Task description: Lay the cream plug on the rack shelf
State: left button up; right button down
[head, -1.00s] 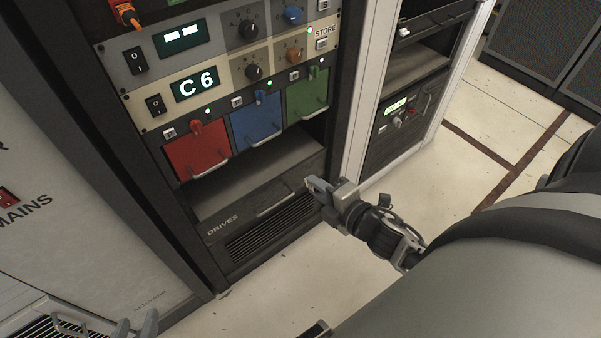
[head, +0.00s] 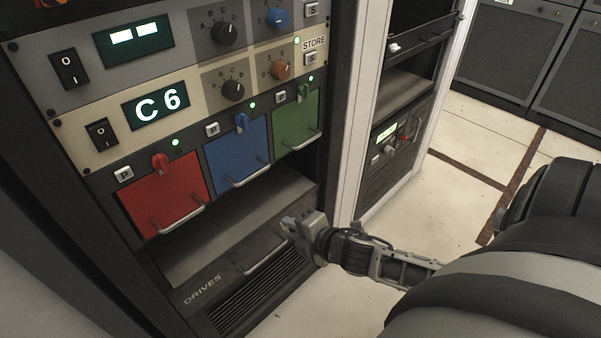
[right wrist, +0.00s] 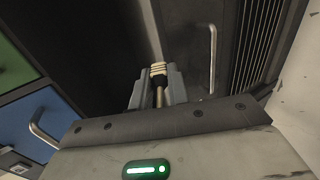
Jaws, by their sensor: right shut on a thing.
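The cream plug (right wrist: 158,71) shows in the right wrist view, with pale ridges, a black band and a brass-coloured shaft, between the fingers of my right gripper (right wrist: 155,88). In the head view my right gripper (head: 287,224) is in front of the rack, by the right end of the shelf's front edge; the plug cannot be made out there. The rack shelf (head: 215,238) is a bare grey surface in an open bay under the red, blue and green drawers. My left gripper is not in view.
The red drawer (head: 165,198), blue drawer (head: 236,160) and green drawer (head: 296,128) have protruding handles above the bay. Below the shelf is a DRIVES panel (head: 205,290) with a handle and vent. A second rack (head: 385,140) stands to the right, with open floor beyond.

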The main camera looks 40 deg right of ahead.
aim_at(263, 213)
jog(key=w+b, duration=0.1)
jog(key=w, duration=0.2)
jog(key=shift+f, duration=0.15)
jog(key=w, duration=0.2)
jog(key=w+b, duration=0.1)
jog(key=w, duration=0.1)
jog(key=shift+a+f, duration=0.15)
jog(key=shift+a, duration=0.05)
jog(key=shift+w+b, duration=0.3)
jog(key=shift+w, duration=0.1)
jog(key=shift+r+x, duration=0.25)
jog(key=shift+x, duration=0.9)
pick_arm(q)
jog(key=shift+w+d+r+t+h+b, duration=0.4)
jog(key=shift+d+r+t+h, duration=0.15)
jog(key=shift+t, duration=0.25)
pick_arm(e)
jog(key=shift+w+a+f, duration=0.1)
jog(key=shift+w, duration=0.7)
